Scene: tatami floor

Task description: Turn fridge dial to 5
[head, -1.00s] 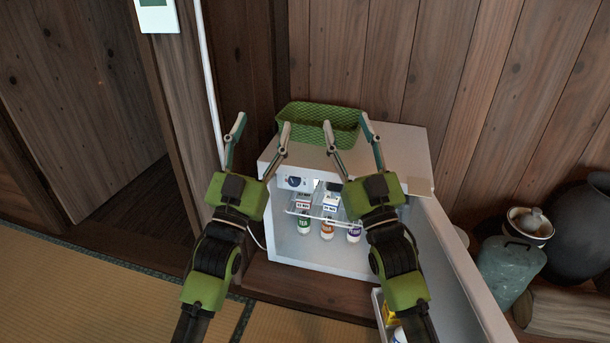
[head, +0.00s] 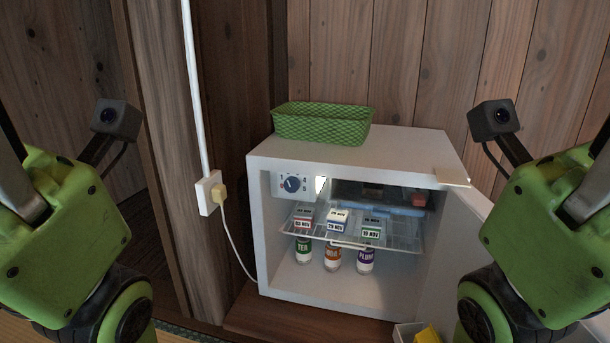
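The white fridge (head: 330,288) stands open, with its inside facing me. My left gripper (head: 50,235) shows only in part at the left edge, and my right gripper (head: 550,230) only in part at the right edge. Both are well apart from the dial. Their fingertips are out of the picture, and I see nothing held.
A wire shelf (head: 400,240) under the dial holds several dated boxes. Bottles (head: 332,258) stand below it. A green basket (head: 322,124) sits on the fridge top. The open door (head: 468,205) is on the right. A plug and cord (head: 218,194) are at the left.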

